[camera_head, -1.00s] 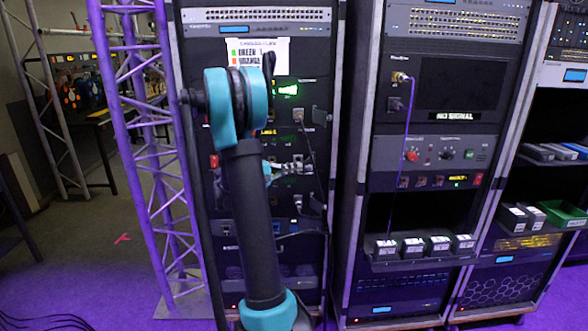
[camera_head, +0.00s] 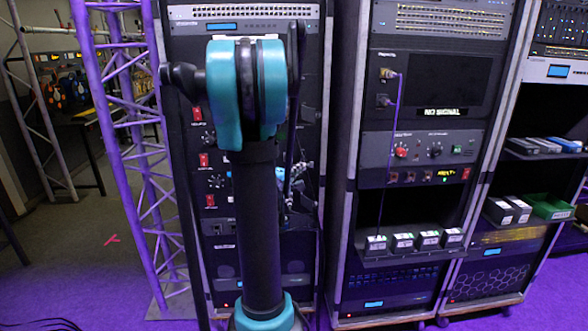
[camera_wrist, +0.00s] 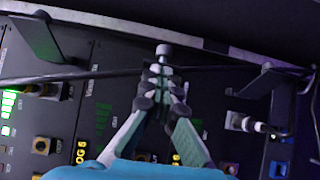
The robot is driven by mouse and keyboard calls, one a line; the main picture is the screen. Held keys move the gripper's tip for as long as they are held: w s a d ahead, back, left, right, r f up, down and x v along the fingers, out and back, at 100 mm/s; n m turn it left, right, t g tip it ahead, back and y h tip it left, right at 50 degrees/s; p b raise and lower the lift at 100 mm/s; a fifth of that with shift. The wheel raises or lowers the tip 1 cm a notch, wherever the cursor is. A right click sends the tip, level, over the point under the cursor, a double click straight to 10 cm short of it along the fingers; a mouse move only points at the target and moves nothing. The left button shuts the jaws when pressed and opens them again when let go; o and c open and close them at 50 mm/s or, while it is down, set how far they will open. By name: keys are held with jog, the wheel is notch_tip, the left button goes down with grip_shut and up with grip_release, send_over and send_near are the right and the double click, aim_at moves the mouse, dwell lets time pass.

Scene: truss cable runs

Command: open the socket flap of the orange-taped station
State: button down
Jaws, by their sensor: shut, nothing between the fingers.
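In the wrist view my gripper (camera_wrist: 163,82) is shut and empty in front of a dark rack panel. A thin black cable (camera_wrist: 105,75) crosses the picture at its fingertips; I cannot tell whether they touch. A grey-white plug (camera_wrist: 245,122) is at right. I cannot make out which station has orange tape, nor its flap. In the head view my arm covers much of the left rack (camera_head: 205,260), and the gripper is mostly hidden behind it.
Dark brackets stand out from the panel at upper left (camera_wrist: 45,38) and right (camera_wrist: 268,82). A purple-lit truss (camera_head: 140,150) stands left of the rack. The middle rack (camera_head: 425,145) has a hanging purple cable (camera_head: 388,150). Floor (camera_head: 70,270) is open at left.

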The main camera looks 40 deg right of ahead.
jog(key=shift+s+d, duration=0.55)
jog(key=shift+d, duration=0.3)
dwell(0.3)
